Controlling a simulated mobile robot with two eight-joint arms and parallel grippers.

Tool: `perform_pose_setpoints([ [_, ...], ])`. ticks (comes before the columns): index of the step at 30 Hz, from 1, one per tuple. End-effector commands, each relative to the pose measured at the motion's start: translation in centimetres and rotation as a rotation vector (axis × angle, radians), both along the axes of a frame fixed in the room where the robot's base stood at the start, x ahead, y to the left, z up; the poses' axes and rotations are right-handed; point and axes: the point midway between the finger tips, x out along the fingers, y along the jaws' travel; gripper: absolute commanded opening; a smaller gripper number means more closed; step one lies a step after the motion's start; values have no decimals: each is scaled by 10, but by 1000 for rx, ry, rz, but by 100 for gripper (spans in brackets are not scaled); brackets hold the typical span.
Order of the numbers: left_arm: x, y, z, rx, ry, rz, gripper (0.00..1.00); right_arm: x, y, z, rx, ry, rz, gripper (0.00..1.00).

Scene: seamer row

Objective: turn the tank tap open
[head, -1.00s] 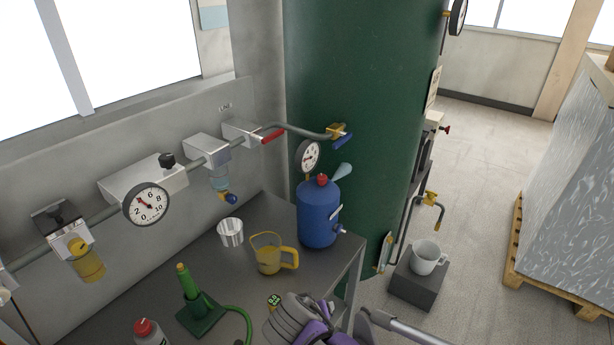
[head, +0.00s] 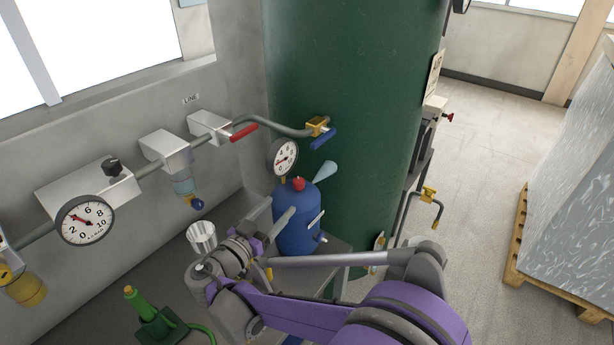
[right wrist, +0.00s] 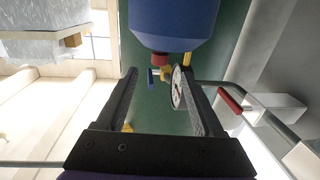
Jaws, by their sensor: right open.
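The brass tap with a blue lever (head: 322,138) sits at the pipe's end against the green tank (head: 345,70). The lever slants down to the left below the brass body. In the right wrist view the blue lever (right wrist: 153,79) shows between the fingers, farther off. A second brass tap (head: 428,194) with a bent spout stands low to the tank's right. My right gripper (head: 282,205) is open and empty, in front of the blue canister (head: 298,228); its fingers (right wrist: 158,72) are spread apart in the right wrist view. My left gripper is out of view.
A round gauge (head: 284,158) stands by the canister, below the tap. The pipe has a red lever (head: 244,133). A wrapped pallet load (head: 575,190) stands right.

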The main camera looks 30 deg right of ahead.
Motion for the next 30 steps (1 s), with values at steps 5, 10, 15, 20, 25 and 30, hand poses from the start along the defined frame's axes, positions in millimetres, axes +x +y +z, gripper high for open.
perform_pose_setpoints([
  [5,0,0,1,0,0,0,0,3,-4,0,-3,-7,-1,69],
  [10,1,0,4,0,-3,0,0,14,-26,1,-3,-7,-5,69],
  [15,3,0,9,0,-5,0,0,31,-56,1,-2,-7,-4,69],
  [20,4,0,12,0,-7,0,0,43,-78,1,-2,-7,-3,69],
  [25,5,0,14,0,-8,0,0,51,-91,0,-2,-7,0,69],
  [30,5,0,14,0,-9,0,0,52,-95,0,-2,-5,0,69],
])
